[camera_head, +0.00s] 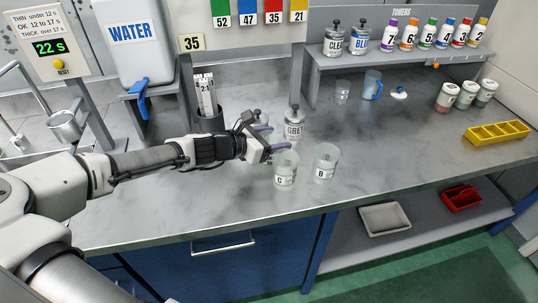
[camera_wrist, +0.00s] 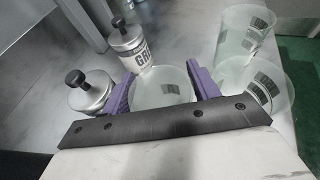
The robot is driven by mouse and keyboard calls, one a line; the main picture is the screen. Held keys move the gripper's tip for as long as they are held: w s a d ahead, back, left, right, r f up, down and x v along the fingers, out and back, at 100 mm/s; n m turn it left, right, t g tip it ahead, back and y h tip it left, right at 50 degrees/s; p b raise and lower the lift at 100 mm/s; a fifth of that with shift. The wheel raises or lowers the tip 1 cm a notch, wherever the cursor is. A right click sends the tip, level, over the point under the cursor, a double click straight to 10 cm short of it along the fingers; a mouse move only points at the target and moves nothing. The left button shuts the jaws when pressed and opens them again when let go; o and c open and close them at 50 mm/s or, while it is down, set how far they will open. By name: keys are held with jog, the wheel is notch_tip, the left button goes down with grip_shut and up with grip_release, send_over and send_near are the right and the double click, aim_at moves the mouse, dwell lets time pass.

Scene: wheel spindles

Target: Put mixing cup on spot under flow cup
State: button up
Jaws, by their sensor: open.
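My gripper (camera_head: 271,138) is over the bench with its two purple fingers spread. In the wrist view the fingers (camera_wrist: 161,86) stand on either side of a clear cup (camera_wrist: 162,92); I cannot tell whether they touch it, and its label is hidden. In the head view this cup is mostly hidden by the gripper. Clear cups labelled C (camera_head: 285,170) and B (camera_head: 325,163) stand upright just right of the gripper. The silver flow cup (camera_head: 65,127) hangs on a stand at the far left. The spot beneath it is hard to make out.
A GREY tin (camera_head: 294,126) and another lidded tin (camera_wrist: 91,92) stand close by the fingers. A holder (camera_head: 207,121) with gauge strips stands behind my arm. The WATER tank (camera_head: 132,40) is back left. The bench front is clear; a yellow tray (camera_head: 497,132) lies right.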

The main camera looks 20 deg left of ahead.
jog(key=shift+w+d, duration=0.1)
jog(key=shift+w, duration=0.1)
jog(key=c, duration=0.7)
jog(key=shift+r, duration=0.15)
